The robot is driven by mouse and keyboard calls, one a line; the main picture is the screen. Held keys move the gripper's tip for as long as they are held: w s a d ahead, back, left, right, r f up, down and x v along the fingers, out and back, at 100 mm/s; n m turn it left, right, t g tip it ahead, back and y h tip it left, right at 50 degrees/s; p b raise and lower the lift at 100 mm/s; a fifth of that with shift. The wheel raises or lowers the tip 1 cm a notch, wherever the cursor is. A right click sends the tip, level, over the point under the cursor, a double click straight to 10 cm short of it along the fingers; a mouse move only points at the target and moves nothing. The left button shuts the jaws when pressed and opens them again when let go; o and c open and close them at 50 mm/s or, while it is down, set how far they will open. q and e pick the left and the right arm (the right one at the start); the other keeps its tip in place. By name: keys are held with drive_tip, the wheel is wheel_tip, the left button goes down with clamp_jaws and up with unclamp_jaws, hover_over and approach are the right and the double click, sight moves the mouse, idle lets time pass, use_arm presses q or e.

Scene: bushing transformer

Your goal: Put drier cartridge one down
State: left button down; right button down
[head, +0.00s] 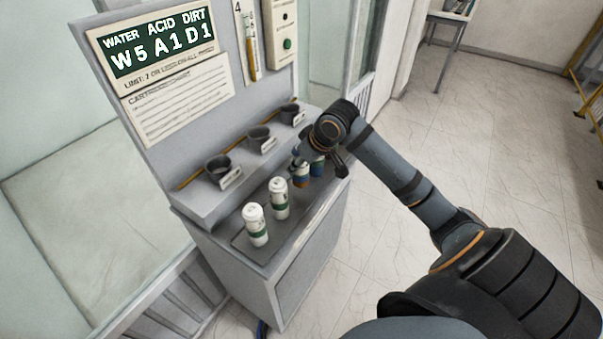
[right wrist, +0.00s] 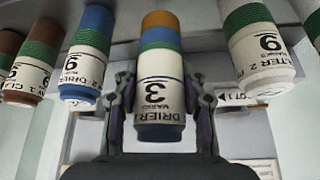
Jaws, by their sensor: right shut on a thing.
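Drier cartridge one (right wrist: 160,80) is white with blue, green and orange bands and a "DRIER" label. My right gripper (right wrist: 160,115) is shut around its labelled part, one finger on each side. In the head view, the cartridge's orange and blue lower part (head: 301,180) shows under my right gripper (head: 303,164), in line with the other cartridges on the grey lower shelf (head: 288,236). It looks upright. I cannot tell whether its base touches the shelf. My gripper hides its top in the head view. My left gripper is not in view.
Two white, green-banded cartridges (head: 257,225) (head: 279,198) stand to the left on the shelf. A blue-banded cartridge (head: 317,167) stands close on the right. Several dark cups (head: 217,168) sit on the raised step behind, under a sign board (head: 160,45). Open floor (head: 470,130) lies right.

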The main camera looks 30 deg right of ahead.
sight(299, 173)
drive_tip(key=shift+a+f, duration=0.2)
drive_tip(key=shift+f, duration=0.3)
wheel_tip(299, 173, down, 3)
drive_tip(key=shift+w+r, duration=0.1)
drive_tip(key=shift+r, duration=0.1)
drive_tip(key=shift+f, duration=0.15)
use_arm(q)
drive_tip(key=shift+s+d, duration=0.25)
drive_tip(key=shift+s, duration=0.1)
use_arm(e)
drive_tip(key=c, duration=0.8)
unclamp_jaws()
drive_tip(key=shift+o, duration=0.2)
